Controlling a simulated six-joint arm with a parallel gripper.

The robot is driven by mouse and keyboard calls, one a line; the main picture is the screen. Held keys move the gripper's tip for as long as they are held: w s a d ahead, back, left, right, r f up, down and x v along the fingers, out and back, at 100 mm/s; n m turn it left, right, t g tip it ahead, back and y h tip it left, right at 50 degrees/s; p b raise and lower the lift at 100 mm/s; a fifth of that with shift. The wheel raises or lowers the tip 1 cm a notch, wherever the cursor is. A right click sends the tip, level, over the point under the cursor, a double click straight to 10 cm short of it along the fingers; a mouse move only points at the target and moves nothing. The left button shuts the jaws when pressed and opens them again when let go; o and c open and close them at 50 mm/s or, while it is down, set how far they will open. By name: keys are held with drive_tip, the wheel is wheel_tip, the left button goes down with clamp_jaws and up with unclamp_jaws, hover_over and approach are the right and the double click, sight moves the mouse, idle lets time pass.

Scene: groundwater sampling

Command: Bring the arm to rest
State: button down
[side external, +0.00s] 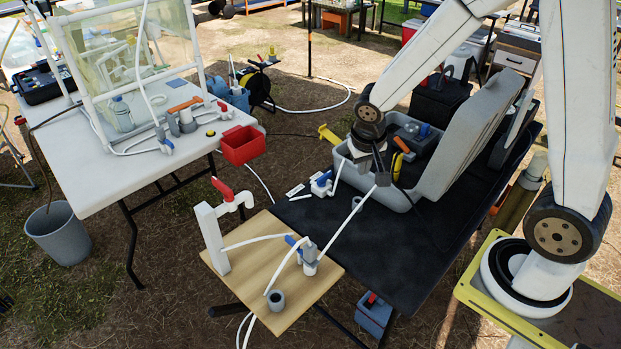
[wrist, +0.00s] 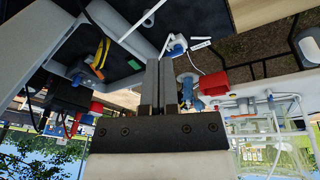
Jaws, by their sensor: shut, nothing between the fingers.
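My gripper (side external: 381,178) hangs from the arm's wrist above the open grey case (side external: 464,145), near the case's front left part. It also shows in the wrist view (wrist: 160,66), where its two dark fingers lie side by side, shut with nothing between them. In the side view a thin white tube (side external: 345,222) rises from the valve on the wooden board and its upper end appears close to the fingertips. I cannot tell whether they touch.
The black table (side external: 330,226) holds the case and a small blue-and-white valve (side external: 321,184). A wooden board (side external: 240,264) carries a white spout with a red handle (side external: 222,187). A white table (side external: 100,185) with a red bin (side external: 243,145) stands left.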

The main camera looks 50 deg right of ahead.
drive_tip(key=s+a+r+n+t+y, duration=0.1)
drive_tip(key=s+a+r+n+y, duration=0.1)
drive_tip(key=s+a+n, duration=0.3)
drive_tip(key=shift+s+a+n, duration=0.4)
drive_tip(key=shift+s, duration=0.95)
